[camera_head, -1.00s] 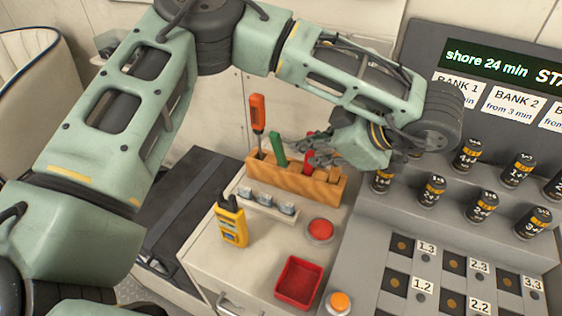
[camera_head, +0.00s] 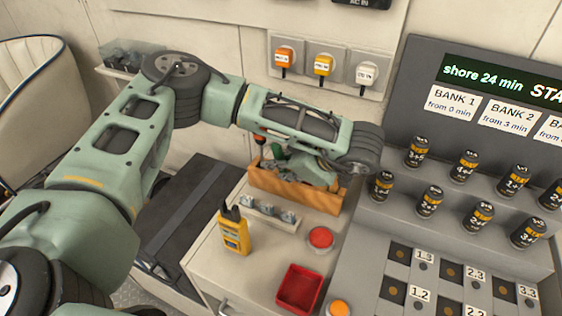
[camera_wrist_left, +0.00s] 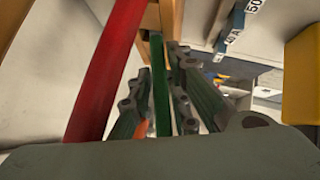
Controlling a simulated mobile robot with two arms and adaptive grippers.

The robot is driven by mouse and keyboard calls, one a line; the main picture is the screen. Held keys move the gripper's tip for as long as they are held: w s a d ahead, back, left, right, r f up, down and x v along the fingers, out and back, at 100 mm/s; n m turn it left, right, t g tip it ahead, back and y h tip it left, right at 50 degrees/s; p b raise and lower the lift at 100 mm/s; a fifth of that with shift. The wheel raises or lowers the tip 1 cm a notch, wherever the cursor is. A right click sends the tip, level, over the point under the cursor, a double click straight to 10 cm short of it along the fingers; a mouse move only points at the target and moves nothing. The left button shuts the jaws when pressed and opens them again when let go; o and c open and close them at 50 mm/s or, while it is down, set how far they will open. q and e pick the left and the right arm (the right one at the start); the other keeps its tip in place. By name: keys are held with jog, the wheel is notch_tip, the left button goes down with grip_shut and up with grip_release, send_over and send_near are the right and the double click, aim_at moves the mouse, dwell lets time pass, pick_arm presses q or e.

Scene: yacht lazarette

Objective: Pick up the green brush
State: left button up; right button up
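The green brush (camera_head: 277,151) stands in the wooden rack (camera_head: 296,196) on the white counter. In the head view only a bit of its green handle shows beside my left gripper (camera_head: 287,164), which is down at the rack and partly covered by its own wrist. In the left wrist view the green handle (camera_wrist_left: 160,85) lies between the two fingers of the left gripper (camera_wrist_left: 163,105). The fingers stand apart on either side of it, with narrow gaps showing. My right gripper is not in view.
A red-handled tool (camera_wrist_left: 105,70) stands close beside the fingers. An orange-handled tool (camera_head: 259,138) is at the rack's left end. In front are a yellow handheld radio (camera_head: 233,231), a red button (camera_head: 320,238) and a red tray (camera_head: 298,288). Batteries (camera_head: 430,201) stand at right.

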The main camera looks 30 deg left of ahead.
pick_arm(q)
jog(key=shift+d, duration=0.1)
jog(key=shift+c, duration=0.7)
grip_shut()
jog(key=shift+r, duration=0.15)
